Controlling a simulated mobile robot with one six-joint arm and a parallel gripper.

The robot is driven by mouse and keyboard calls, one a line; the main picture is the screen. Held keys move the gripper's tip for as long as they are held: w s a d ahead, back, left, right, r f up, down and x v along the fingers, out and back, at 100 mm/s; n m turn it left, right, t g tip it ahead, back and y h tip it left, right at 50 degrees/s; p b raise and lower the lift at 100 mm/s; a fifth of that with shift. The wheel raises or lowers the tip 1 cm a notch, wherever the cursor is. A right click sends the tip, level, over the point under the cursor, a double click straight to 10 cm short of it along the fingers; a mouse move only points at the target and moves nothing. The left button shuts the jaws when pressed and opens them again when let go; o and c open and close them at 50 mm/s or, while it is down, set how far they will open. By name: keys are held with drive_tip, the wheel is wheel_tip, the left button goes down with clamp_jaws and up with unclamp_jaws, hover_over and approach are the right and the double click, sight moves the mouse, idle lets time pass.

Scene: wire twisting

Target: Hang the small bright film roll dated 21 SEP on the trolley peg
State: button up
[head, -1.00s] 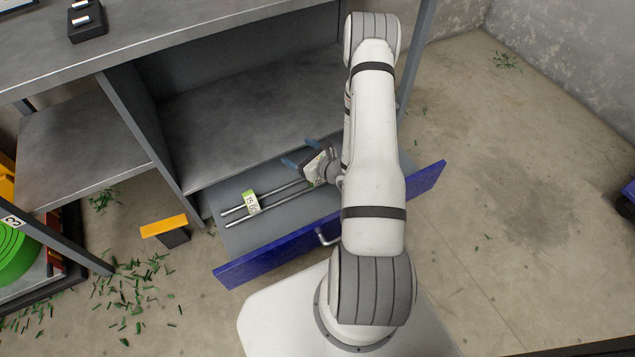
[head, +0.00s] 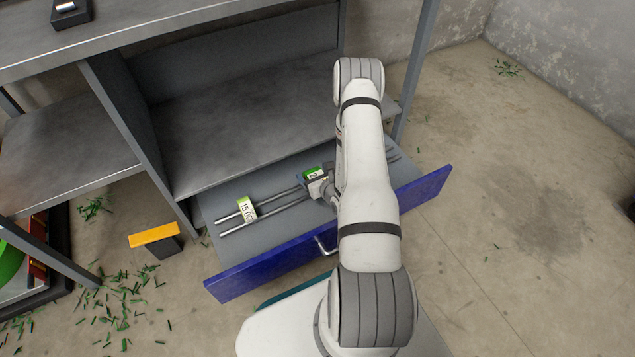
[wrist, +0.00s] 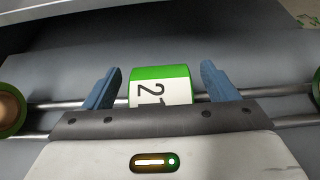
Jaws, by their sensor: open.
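The small bright green film roll (wrist: 160,84) with a white label lies on the two metal rails in the drawer. The label shows "21" in the wrist view; the rest of its date is hidden. The roll also shows in the head view (head: 314,174), partly behind my gripper. My gripper (wrist: 158,82) is open, with one blue finger on each side of the roll and a gap visible at both sides. It also shows in the head view (head: 318,182), over the drawer. I cannot make out a trolley peg.
Another green and white roll (head: 246,208), labelled 15, sits on the rails (head: 275,208) to the left. The open drawer (head: 330,238) has a blue front. A yellow-topped block (head: 154,235) stands on the floor. The workbench shelf (head: 240,130) overhangs the drawer's back.

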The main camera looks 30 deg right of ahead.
drive_tip(key=shift+w, duration=0.2)
drive_tip(key=c, duration=1.1)
